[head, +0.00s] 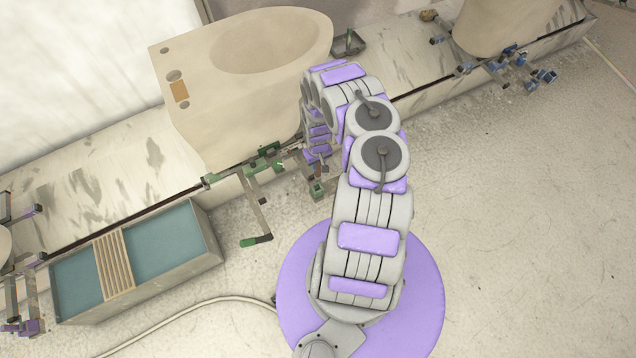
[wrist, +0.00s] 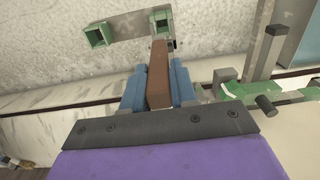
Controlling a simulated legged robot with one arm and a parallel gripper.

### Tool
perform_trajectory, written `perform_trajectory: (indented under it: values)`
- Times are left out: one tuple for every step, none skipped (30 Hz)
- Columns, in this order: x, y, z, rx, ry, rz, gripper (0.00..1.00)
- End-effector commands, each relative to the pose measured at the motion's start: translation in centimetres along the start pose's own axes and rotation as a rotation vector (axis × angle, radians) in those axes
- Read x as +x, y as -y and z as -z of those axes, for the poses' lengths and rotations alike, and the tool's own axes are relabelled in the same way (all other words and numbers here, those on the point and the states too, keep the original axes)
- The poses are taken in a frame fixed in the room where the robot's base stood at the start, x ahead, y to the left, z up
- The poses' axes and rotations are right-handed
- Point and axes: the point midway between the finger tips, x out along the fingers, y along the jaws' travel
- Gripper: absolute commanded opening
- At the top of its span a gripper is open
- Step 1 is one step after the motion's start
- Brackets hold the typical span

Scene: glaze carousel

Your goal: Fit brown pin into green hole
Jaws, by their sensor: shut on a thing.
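In the wrist view my gripper (wrist: 158,72) is shut on the brown pin (wrist: 158,80), a long square bar held between two blue fingers. The pin's far end points at a green square socket (wrist: 163,16) on a metal plate and overlaps its lower edge in the picture. I cannot tell whether the tip touches it or has entered. A second green socket (wrist: 97,35), with an open square hole, sits at the plate's left end. In the head view a green socket (head: 318,188) shows just below my gripper, which is small and partly hidden by my arm.
A green-handled lever (head: 257,241) juts out left of my gripper. Green clamp parts (wrist: 240,92) and a post stand close on the right in the wrist view. A large beige ceramic basin (head: 190,110) stands behind. A blue-filled trough (head: 170,240) lies left. Floor at right is clear.

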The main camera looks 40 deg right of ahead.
Motion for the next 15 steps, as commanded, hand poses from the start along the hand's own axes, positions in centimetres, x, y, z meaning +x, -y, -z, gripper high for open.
perform_trajectory:
  values:
    - [2.0, 0.3, -0.1, -0.003, 0.001, 0.000, 0.00]
    - [2.7, 0.3, -0.1, -0.002, 0.001, -0.001, 0.00]
    - [3.6, 0.3, -0.1, -0.002, 0.001, -0.001, 0.00]
    - [4.3, 0.4, -0.1, -0.002, 0.002, -0.001, 0.00]
    - [5.1, 0.5, -0.2, -0.002, 0.002, -0.001, 0.00]
    - [6.0, 0.4, -0.2, -0.002, 0.002, -0.001, 0.00]
    - [6.6, 0.4, -0.1, -0.001, 0.001, 0.000, 0.00]
    - [7.2, 0.3, 0.0, -0.001, 0.000, 0.000, 0.00]
    - [7.9, 0.3, 0.1, -0.002, -0.002, -0.001, 0.00]
    - [8.4, 0.2, 0.1, -0.002, -0.002, -0.001, 0.00]
    - [8.9, 0.1, 0.1, 0.000, -0.001, 0.000, 0.00]
    - [9.4, 0.0, 0.0, 0.000, 0.000, 0.002, 0.00]
    - [9.7, 0.0, 0.0, 0.000, 0.001, 0.003, 0.00]
    - [9.9, 0.0, 0.0, 0.000, 0.002, 0.004, 0.00]
    - [10.2, -0.1, 0.0, 0.000, 0.002, 0.004, 0.00]
